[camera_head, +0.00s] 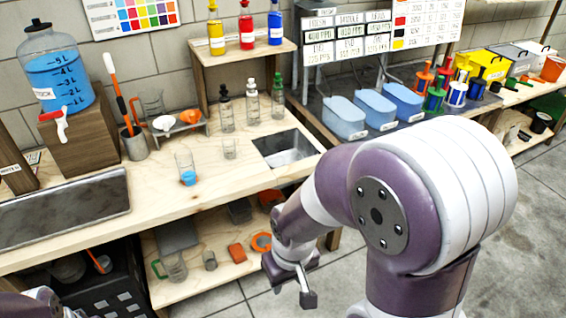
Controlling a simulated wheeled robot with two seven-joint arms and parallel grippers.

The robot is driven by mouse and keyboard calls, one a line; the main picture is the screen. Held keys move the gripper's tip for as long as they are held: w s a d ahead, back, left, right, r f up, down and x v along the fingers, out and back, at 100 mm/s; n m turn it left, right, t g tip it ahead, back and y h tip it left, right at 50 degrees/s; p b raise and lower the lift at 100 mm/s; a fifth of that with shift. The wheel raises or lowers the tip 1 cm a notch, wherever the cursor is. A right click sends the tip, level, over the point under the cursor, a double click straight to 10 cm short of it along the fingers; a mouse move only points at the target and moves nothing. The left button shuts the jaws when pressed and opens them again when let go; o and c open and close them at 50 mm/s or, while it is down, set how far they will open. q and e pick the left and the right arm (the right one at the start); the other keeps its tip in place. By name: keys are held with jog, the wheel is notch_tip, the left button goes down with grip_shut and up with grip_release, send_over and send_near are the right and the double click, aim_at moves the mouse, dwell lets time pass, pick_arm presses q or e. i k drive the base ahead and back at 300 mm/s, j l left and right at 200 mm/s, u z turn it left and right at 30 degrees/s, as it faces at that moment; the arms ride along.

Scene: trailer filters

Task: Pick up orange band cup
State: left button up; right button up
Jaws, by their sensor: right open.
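Small white and orange pieces (190,116) sit on a rack behind. On the lower shelf are a small greyish cup (210,260) and an orange ring (261,242). My right gripper (291,281) is open and empty, in front of the counter near the lower shelf's right end. My left gripper is out of view; only part of that arm shows at bottom left.
A blue-filled dispenser (57,75) stands at back left. Several dropper bottles (252,103) stand near a square sink opening (287,148). Blue bins (344,117) and coloured spools (435,95) line the right bench. The counter's front is clear.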

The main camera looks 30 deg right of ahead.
aim_at(183, 157)
jog(key=i+j+z, duration=0.15)
jog(key=i+j, duration=1.15)
jog(key=j, duration=0.1)
